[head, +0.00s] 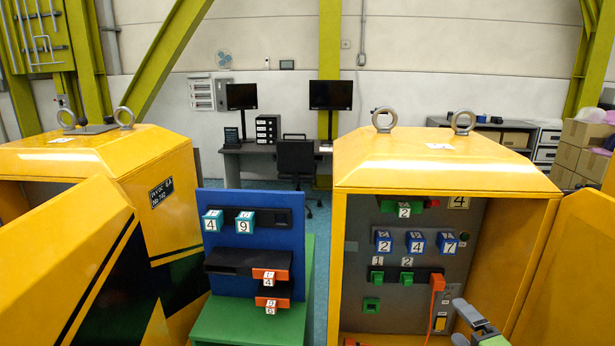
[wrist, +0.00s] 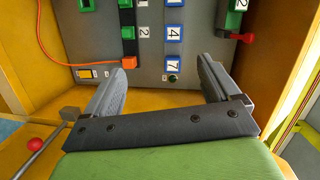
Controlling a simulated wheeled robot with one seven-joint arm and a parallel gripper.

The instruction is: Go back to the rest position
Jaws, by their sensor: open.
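My gripper (head: 468,325) is at the lower right of the head view, in front of the open yellow cabinet (head: 440,180). In the wrist view my gripper (wrist: 160,90) shows two grey fingers wide apart with nothing between them. Beyond the fingers is the cabinet's grey panel (wrist: 110,55). It carries blue number blocks (wrist: 174,33), green blocks (wrist: 126,32) and an orange plug (wrist: 128,63) with an orange cable. The fingers appear apart from the panel parts. In the head view the orange plug (head: 437,282) sits at the right end of a black strip.
A blue board (head: 254,235) with numbered teal and orange blocks stands on a green stand (head: 255,325) left of the cabinet. Another yellow cabinet (head: 100,160) with an open door is at far left. The open right door (head: 575,260) flanks my arm. A desk (head: 270,150) is behind.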

